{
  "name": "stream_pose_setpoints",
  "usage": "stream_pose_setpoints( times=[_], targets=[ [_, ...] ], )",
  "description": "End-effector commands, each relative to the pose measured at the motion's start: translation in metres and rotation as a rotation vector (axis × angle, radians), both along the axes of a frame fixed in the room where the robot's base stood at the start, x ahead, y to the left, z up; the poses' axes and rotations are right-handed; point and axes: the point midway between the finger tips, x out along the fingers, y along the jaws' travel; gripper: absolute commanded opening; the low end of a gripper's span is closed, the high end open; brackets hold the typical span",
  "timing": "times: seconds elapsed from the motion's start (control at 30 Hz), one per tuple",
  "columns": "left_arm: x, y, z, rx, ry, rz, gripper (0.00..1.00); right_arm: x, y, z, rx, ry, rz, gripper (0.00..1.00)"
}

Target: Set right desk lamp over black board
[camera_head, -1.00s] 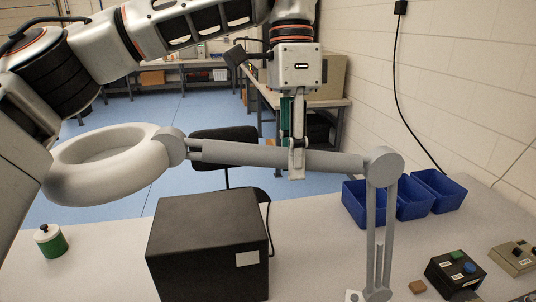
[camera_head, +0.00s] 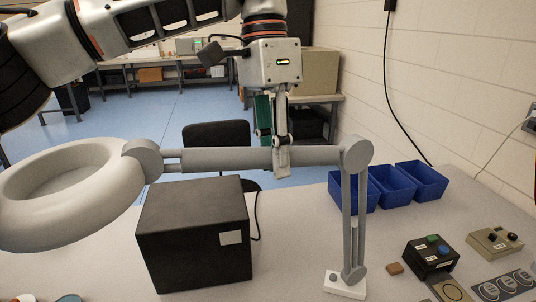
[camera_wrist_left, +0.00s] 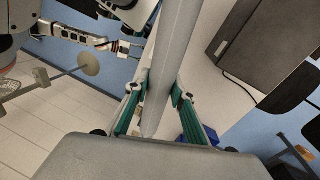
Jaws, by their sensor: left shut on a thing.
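The grey desk lamp (camera_head: 240,158) stands with its base (camera_head: 345,284) on the table; its long arm reaches left to a thick ring-shaped head (camera_head: 110,205). My left gripper (camera_head: 281,160) points down and is shut around the lamp's upper arm. In the left wrist view, its green-padded fingers (camera_wrist_left: 160,100) lie on both sides of the lamp arm (camera_wrist_left: 178,55). The ring head hangs in front of and left of a black box (camera_head: 190,240). I cannot tell which dark item is the black board. My right gripper is not clear; robot arm parts (camera_wrist_left: 125,12) show at the wrist view's top left.
Blue bins (camera_head: 392,188) stand behind the lamp base. A black button box (camera_head: 431,256), a beige button box (camera_head: 494,242) and a small brown block (camera_head: 395,268) are at right. A black chair (camera_head: 215,135) is beyond the table. Table surface left of the black box is partly hidden.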

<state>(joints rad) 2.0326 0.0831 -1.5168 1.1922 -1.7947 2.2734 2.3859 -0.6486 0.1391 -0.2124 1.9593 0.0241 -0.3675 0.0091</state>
Motion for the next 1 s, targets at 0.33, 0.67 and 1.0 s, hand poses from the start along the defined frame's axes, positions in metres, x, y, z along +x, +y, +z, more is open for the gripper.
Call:
stream_pose_setpoints(
  times=[0.33, 0.67, 1.0],
  targets=[
    [-0.0006, -0.0017, 0.0008, -0.001, 0.000, -0.001, 0.00, 0.0006, 0.0001, 0.0012, 0.001, -0.002, 0.000, 0.40],
    [-0.0003, -0.0015, 0.0007, -0.001, 0.000, -0.001, 0.41, 0.0012, 0.0004, 0.0026, 0.001, -0.005, 0.000, 0.40],
    [0.0018, -0.0006, 0.0084, 0.000, -0.003, 0.003, 0.41, 0.0002, -0.0011, 0.0006, -0.003, -0.001, 0.001, 0.40]
  ],
)
